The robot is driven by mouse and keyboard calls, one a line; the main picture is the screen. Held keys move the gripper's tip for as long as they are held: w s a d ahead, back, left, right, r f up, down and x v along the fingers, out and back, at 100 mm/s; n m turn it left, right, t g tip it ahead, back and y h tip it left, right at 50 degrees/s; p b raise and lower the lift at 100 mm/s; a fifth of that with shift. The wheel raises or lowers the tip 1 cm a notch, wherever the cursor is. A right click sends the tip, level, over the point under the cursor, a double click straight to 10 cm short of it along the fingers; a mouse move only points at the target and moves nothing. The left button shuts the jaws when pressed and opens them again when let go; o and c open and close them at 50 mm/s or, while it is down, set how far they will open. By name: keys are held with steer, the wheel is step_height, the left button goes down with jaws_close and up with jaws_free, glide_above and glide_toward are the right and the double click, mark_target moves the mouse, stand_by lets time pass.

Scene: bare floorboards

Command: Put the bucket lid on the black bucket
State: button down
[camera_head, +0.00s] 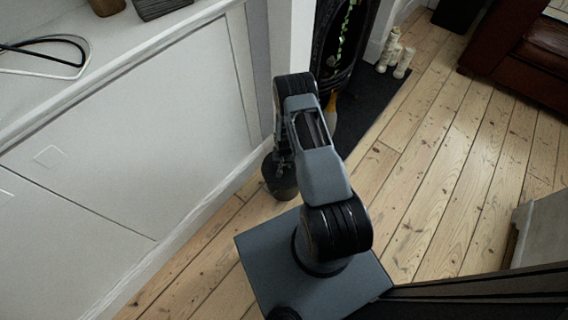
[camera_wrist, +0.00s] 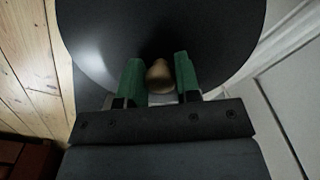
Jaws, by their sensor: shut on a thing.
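In the wrist view a dark round lid (camera_wrist: 215,35) fills most of the picture, with a tan wooden knob (camera_wrist: 160,76) at its middle. My gripper (camera_wrist: 160,75) has its two green fingers on either side of the knob and is shut on it. In the head view the black bucket (camera_head: 281,184) stands on the floorboards beside the white cabinet, below my gripper (camera_head: 282,158). My arm partly hides the gripper and lid there. I cannot tell whether the lid touches the bucket's rim. The lid hides the bucket in the wrist view.
The white cabinet (camera_head: 120,130) runs close along the left of the bucket. A brown leather sofa (camera_head: 530,50) is at the far right. Floorboards (camera_head: 440,170) to the right are clear.

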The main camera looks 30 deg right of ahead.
steer(key=shift+f, duration=0.1)
steer(key=c, duration=0.8)
jaws_free()
steer(key=shift+o, duration=0.2)
steer(key=shift+r+p, duration=2.3)
steer(key=shift+r, duration=1.3)
